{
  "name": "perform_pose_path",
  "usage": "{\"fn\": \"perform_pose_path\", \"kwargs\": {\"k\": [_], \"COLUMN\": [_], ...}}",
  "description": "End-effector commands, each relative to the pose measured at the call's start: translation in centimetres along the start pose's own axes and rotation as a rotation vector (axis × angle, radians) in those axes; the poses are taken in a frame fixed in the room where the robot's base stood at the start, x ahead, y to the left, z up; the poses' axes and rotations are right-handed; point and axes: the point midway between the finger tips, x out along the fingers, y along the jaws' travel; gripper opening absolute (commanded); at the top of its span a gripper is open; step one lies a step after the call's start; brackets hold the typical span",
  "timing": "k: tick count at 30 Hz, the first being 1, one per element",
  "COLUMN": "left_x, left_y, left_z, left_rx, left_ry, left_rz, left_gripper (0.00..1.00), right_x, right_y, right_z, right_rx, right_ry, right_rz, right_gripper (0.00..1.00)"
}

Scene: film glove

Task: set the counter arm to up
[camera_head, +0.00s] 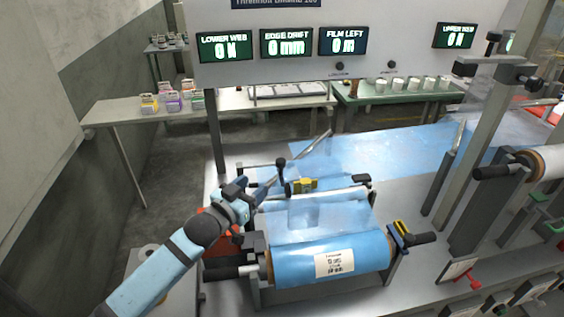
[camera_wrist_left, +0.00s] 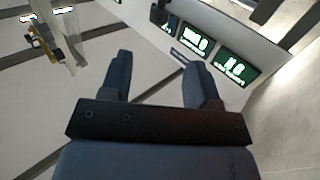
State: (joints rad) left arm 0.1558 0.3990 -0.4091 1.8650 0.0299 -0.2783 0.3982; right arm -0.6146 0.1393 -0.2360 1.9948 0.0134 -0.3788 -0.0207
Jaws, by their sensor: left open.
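A yellow counter block (camera_head: 303,185) sits above the blue film near the back of the roll stand. A dark lever with a round black knob (camera_head: 281,162) stands roughly upright just left of it; I cannot tell for sure that this is the counter arm. My left gripper (camera_head: 267,188) is left of the lever and low beside it, with no clear contact. In the left wrist view the left gripper (camera_wrist_left: 157,62) is open, with nothing between its fingers. A yellow part (camera_wrist_left: 42,48) shows there at upper left, outside the fingers. My right gripper is not in view.
A blue film roll (camera_head: 330,258) with a white label lies in front of the gripper. A slanted grey bar (camera_head: 312,149) rises behind the lever. A display panel (camera_head: 286,42) hangs above. A black handle (camera_head: 423,238) sticks out at the roll's right.

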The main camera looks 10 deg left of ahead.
Motion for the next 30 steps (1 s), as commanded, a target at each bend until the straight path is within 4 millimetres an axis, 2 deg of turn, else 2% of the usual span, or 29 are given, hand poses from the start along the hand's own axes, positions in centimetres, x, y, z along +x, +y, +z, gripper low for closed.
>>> {"fn": "perform_pose_path", "kwargs": {"k": [12,16,21,30], "left_x": [8.5,10.6,12.3,12.8], "left_y": [0.0,0.1,0.0,0.0], "left_z": [-0.2,-0.1,-0.1,0.1], "left_rx": [0.000,0.000,0.000,0.000], "left_ry": [0.001,-0.001,0.000,-0.001], "left_rz": [-0.001,0.000,0.000,0.000], "left_gripper": [0.56,0.56,0.56,0.56], "right_x": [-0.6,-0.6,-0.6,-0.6], "right_y": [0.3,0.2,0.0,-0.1], "right_z": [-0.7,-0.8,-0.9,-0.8], "right_rx": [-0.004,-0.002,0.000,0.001], "right_ry": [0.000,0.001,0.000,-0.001], "right_rz": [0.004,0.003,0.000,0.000], "right_gripper": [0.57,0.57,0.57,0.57]}}
